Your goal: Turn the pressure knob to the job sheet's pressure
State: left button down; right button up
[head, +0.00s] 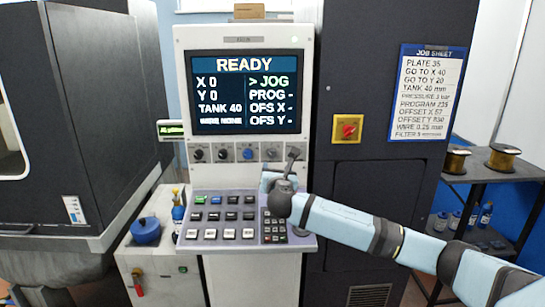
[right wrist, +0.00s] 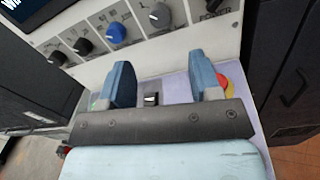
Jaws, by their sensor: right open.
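The job sheet (head: 430,95) hangs on the dark cabinet at right. It has a PRESSURE line in bar, with a digit too small to read surely. A row of knobs sits under the READY screen (head: 247,92): black knobs at left (right wrist: 56,57) and second (right wrist: 82,46), a blue knob (right wrist: 117,33), then a grey knob (right wrist: 160,15). I cannot tell from their labels which is the pressure knob. My right gripper (right wrist: 161,80) is open and empty, apart from the knobs, in front of the panel's right part. My left gripper is not in view.
The button keyboard (head: 222,217) juts out below the knobs. A red switch on a yellow plate (head: 347,129) is on the cabinet to the right. A shelf with wire spools (head: 503,156) stands at far right. A blue bottle (head: 178,212) stands left of the keyboard.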

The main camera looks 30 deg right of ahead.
aim_at(272, 155)
jog(key=p+x, duration=0.1)
jog(key=x, duration=0.8)
jog(key=shift+w+d, duration=0.1)
jog(key=shift+w, duration=0.3)
jog(key=shift+w+d+f, duration=0.1)
jog(key=shift+w+d, duration=0.25)
jog(key=shift+w, duration=0.25)
jog(key=c, duration=0.9)
jog(key=shift+c, duration=0.2)
